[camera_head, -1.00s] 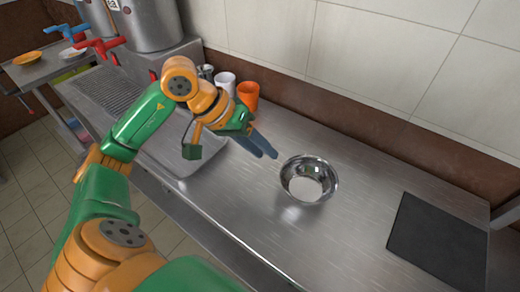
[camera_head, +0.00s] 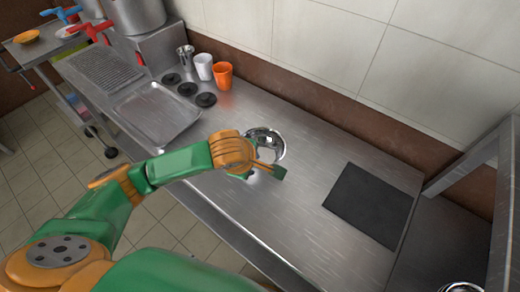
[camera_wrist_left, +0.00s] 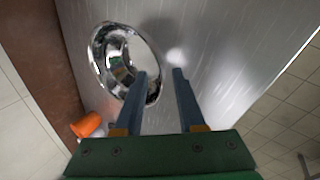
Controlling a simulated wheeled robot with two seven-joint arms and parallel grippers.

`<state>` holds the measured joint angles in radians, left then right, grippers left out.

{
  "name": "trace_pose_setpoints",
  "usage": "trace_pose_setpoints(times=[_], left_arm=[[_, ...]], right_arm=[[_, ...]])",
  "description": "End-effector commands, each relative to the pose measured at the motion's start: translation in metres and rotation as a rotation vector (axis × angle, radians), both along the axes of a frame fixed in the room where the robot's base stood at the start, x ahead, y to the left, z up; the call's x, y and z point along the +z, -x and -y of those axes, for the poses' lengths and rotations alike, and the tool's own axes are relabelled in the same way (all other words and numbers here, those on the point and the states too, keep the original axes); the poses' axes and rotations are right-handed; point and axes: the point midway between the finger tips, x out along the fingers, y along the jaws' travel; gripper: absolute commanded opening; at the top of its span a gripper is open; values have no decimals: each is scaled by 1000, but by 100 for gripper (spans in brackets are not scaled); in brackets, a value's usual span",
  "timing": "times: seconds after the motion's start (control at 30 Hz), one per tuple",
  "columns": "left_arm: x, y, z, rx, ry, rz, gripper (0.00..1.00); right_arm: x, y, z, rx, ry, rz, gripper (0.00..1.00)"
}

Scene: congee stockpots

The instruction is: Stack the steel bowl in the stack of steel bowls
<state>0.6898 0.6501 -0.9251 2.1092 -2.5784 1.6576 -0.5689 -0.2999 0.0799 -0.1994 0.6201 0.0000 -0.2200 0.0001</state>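A shiny steel bowl (camera_head: 270,138) stands upright on the steel counter, partly hidden behind my left wrist in the head view. It also shows in the left wrist view (camera_wrist_left: 103,50). My left gripper (camera_wrist_left: 159,73) is open, its two fingers pointing down at the counter. In the wrist view one finger overlaps the bowl's inside and the other lies outside its rim; I see no clear contact. A steel rim (camera_head: 461,288), cut off at the bottom right of the head view, may be the stack of bowls. My right gripper is not in view.
A dark flat board (camera_head: 370,204) lies right of the bowl. An orange cup (camera_head: 222,76), a white cup (camera_head: 203,67) and a steel cup (camera_head: 186,57) stand at the back left. A steel shelf frame (camera_head: 503,190) rises at the right. Counter between bowl and board is clear.

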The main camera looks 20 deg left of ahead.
Motion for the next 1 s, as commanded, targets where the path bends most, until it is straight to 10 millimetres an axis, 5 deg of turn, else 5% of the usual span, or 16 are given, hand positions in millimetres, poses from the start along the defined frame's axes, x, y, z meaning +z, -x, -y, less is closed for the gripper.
trace_pose_setpoints(times=[0.13, 0.37, 0.5, 1.0], left_arm=[[-19, -10, 1, 0, 0, -3, 39], [-22, -12, 1, -1, 0, 0, 39], [-22, -11, 1, -1, 0, 0, 1], [-21, -11, 0, -1, 0, 0, 0]], right_arm=[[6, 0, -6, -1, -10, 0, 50], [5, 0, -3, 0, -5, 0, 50], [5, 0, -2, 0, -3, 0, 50], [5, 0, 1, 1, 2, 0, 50]])
